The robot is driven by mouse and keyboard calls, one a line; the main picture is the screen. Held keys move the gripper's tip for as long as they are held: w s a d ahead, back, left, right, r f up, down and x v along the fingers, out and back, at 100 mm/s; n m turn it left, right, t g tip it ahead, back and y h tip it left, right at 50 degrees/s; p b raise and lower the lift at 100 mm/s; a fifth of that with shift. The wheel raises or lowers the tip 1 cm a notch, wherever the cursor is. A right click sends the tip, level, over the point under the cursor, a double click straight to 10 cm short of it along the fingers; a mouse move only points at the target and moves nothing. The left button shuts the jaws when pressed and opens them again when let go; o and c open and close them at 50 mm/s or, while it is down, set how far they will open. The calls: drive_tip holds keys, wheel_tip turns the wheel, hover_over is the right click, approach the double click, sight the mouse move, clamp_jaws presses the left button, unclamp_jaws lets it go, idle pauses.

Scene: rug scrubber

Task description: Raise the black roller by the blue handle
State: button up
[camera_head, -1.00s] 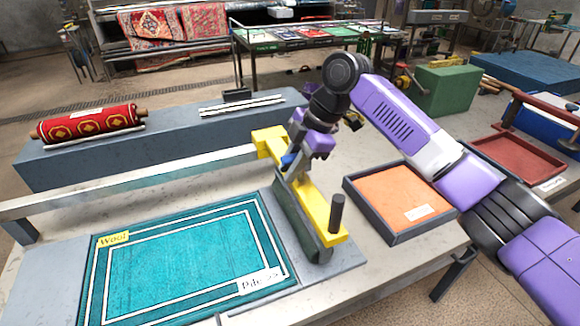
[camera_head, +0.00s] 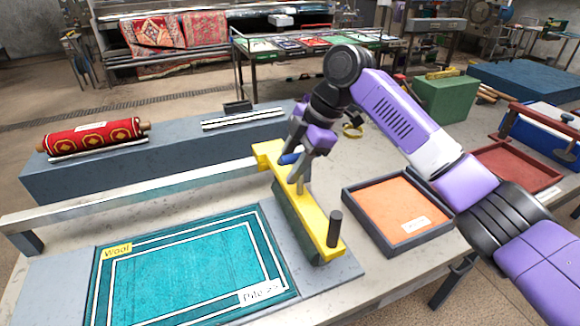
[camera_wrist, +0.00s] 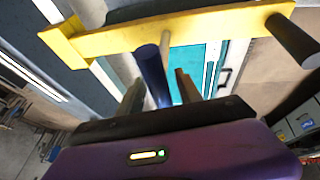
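The yellow bar (camera_head: 325,228) carries the black roller beneath it, which lies at the right edge of the teal rug (camera_head: 190,262). The blue handle (camera_head: 290,158) stands above the bar on a grey stem. My gripper (camera_head: 298,164) is at the handle from above. In the wrist view, the blue handle (camera_wrist: 152,72) runs between the two fingers of my gripper (camera_wrist: 158,84), with a gap beside it, so the fingers look open around it. The yellow bar (camera_wrist: 205,27) crosses beyond, and part of the roller shows dark at the top. Finger contact is hard to judge.
An orange-lined tray (camera_head: 398,212) is right of the roller, and a red-lined tray (camera_head: 510,170) is farther right. A metal rail (camera_head: 130,185) runs behind the rug. A rolled red rug (camera_head: 90,135) lies on the grey block behind.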

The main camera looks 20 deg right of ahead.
drive_tip(key=shift+f, duration=0.15)
drive_tip(key=shift+b+v, duration=0.65)
drive_tip(key=shift+v, duration=3.3)
drive_tip(key=shift+d, duration=0.1)
